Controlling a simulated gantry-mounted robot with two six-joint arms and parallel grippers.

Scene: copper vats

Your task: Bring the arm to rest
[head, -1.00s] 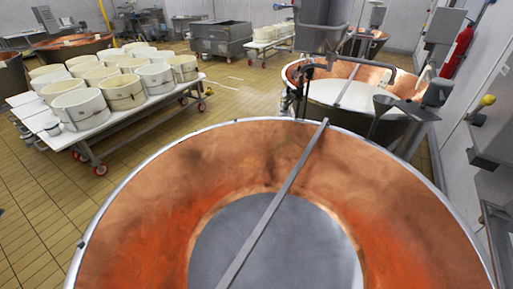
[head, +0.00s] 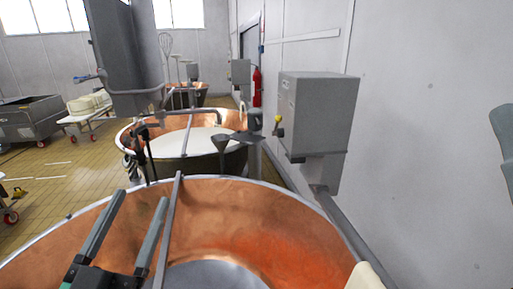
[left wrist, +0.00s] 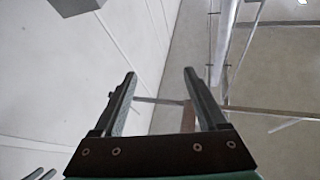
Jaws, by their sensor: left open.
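My left gripper (head: 143,197) is in the lower left of the head view, above the near copper vat (head: 255,215). Its two dark fingers are apart, with nothing between them. In the left wrist view the same fingers (left wrist: 160,73) point up and stand apart, empty, against pale walls and ceiling.
A metal bar (head: 168,225) crosses the near vat. A second vat (head: 225,118) with white contents stands behind it. A grey control box (head: 318,112) is on the right wall, with a red fire extinguisher (head: 257,87) beyond. Floor shows at left.

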